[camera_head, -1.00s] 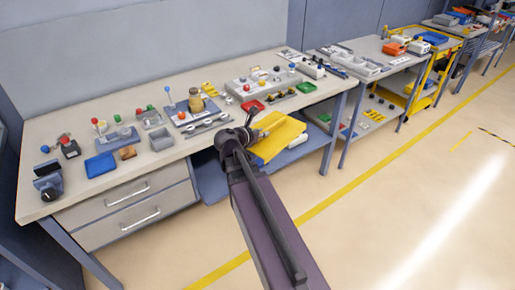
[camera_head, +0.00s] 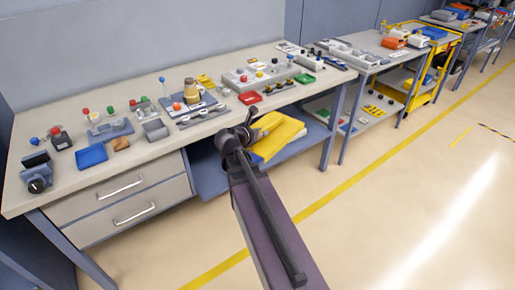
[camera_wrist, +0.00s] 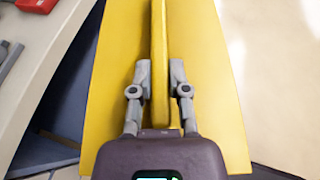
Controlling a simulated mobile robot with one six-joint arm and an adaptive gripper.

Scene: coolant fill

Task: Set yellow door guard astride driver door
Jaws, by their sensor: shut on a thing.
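The yellow door guard (camera_head: 280,136) is a folded sheet with a raised ridge, seen beyond my gripper (camera_head: 248,136) in the head view. In the wrist view the guard (camera_wrist: 215,95) spreads to both sides below the ridge. My gripper (camera_wrist: 160,85) is shut on the ridge, one finger on each side. The guard hangs in the air in front of the workbench's front edge. The driver door is not in view.
The workbench (camera_head: 60,200) with drawers stands at the left, loaded with small parts, a blue tray (camera_head: 91,155) and a red tray (camera_head: 250,98). A grey table and yellow cart (camera_head: 428,80) stand beyond. The floor (camera_head: 400,200) at the right is clear.

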